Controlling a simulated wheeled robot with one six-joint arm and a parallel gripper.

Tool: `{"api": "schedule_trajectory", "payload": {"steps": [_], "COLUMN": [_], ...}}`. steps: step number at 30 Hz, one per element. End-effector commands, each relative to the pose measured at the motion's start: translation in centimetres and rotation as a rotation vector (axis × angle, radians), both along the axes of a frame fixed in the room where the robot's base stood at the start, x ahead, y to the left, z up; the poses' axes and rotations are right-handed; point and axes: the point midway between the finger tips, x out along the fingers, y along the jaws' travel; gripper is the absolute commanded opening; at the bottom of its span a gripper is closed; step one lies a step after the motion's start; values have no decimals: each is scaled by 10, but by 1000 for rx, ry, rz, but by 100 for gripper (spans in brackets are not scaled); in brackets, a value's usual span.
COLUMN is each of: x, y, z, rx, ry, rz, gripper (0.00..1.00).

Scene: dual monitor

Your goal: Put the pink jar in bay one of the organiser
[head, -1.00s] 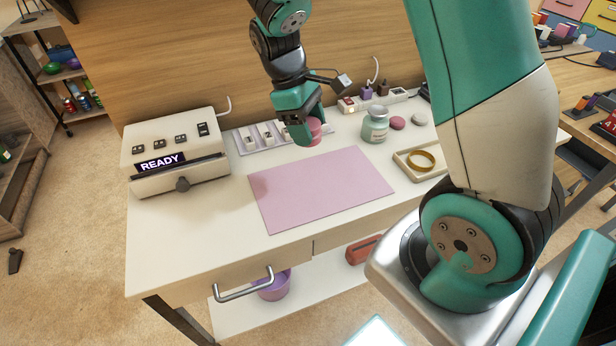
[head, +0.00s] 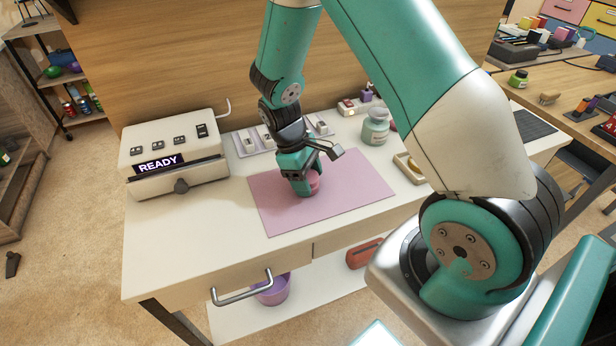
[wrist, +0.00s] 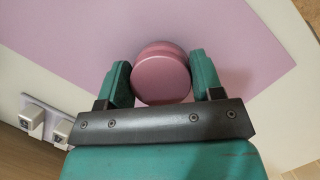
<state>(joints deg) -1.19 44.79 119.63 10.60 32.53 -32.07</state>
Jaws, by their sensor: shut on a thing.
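The pink jar (head: 314,182) is between the fingers of my gripper (head: 304,190), over the pink mat. In the wrist view, the jar's round pink top (wrist: 162,80) sits between the two teal fingers. I cannot tell whether its base touches the mat. The white organiser (head: 240,148) with its numbered blocks stands behind the mat, partly hidden by my arm. A "2" shows on one block; the number one is not readable. Part of the organiser also shows at the left of the wrist view (wrist: 38,103).
The pink mat (head: 355,180) lies mid-table. A white machine reading READY (head: 175,150) stands at the left. A grey-green jar (head: 376,127) and a tray (head: 409,168) stand at the right, the tray partly hidden by my arm. The table's left front is clear.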

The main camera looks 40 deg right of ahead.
Motion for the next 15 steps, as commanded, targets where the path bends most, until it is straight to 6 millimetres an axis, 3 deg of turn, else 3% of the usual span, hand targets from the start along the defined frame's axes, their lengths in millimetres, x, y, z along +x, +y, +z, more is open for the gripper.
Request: {"api": "schedule_trajectory", "payload": {"steps": [5, 6, 9, 15], "x": [0, 0, 0, 0], "y": [0, 0, 0, 0], "z": [-3, -3, -3, -2], "rx": [0, 0, 0, 0], "ry": [1, 0, 0, 1], "rz": [0, 0, 0, 0], "gripper": [36, 67, 86, 86]}}
